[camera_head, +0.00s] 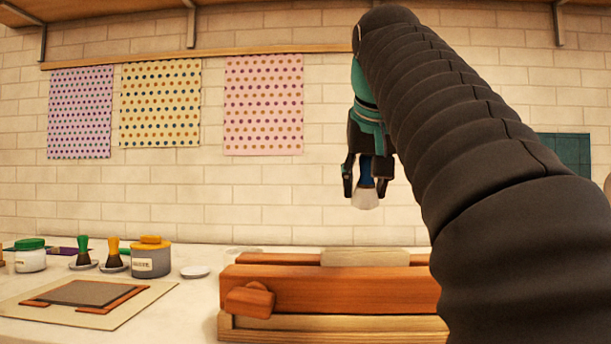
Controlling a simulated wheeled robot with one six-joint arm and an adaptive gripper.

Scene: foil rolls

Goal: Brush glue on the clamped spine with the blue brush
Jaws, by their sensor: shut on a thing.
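My gripper (367,186) points down in front of the brick wall, shut on the blue brush (366,198). Some of its blue handle shows between the fingers, and its pale bristles hang below them. The wooden clamp (335,293) stands on the table at the lower right. A pale block, seemingly the clamped spine (362,258), sticks up from its top. The bristles hang above this block, with a clear gap in the picture. My arm hides the clamp's right end. Whether the bristles carry glue cannot be told.
On the left stand a white jar with a green lid (31,256), a grey jar with a yellow lid (151,259), a green brush (84,251) and a yellow brush (114,253). A small white dish (195,272) and a flat board (88,301) lie nearby.

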